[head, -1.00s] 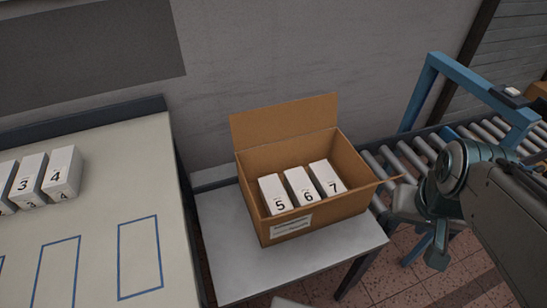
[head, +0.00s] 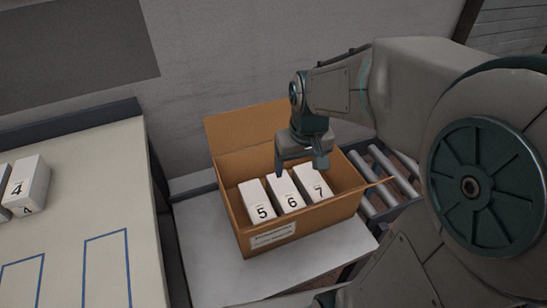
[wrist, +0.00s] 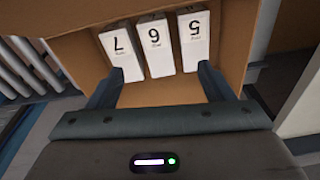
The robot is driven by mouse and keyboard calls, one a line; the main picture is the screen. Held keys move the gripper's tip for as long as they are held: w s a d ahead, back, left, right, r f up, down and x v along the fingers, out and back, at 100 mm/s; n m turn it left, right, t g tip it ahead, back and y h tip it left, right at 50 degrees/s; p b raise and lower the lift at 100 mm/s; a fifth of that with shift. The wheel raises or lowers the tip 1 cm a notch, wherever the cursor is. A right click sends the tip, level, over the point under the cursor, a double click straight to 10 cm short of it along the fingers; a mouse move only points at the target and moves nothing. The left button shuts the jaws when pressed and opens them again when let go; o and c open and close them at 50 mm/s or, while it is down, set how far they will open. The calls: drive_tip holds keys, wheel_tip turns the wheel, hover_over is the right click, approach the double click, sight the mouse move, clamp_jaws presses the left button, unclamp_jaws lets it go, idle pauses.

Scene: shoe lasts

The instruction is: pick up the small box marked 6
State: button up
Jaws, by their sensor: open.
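The small white box marked 6 (head: 284,189) stands in the open cardboard box (head: 262,243), between the small box marked 5 (head: 258,202) and the small box marked 7 (head: 313,181). My gripper (head: 302,166) is open and empty above the back part of the cardboard box, a little behind and above boxes 6 and 7. In the wrist view the box marked 6 (wrist: 156,46) is upside down between the other two, ahead of my open fingers (wrist: 162,82). Its lower part is hidden in the cardboard box.
The cardboard box stands on a light grey side table (head: 200,240) with its back flap up. A roller conveyor (head: 385,180) is at the right. At the left, a worktop (head: 85,200) with blue outlines holds the small box marked 4 (head: 30,183).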

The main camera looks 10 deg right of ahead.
drive_tip(key=n+g+b, duration=0.1)
drive_tip(key=g+b, duration=0.1)
drive_tip(key=b, duration=0.1)
hover_over(286, 190)
wheel_tip(286, 190, down, 12)
wheel_tip(286, 190, down, 14)
drive_tip(key=shift+s+r+b, duration=0.1)
drive_tip(key=shift+b, duration=0.2)
drive_tip(key=c, duration=0.8)
drive_tip(key=shift+c, duration=0.2)
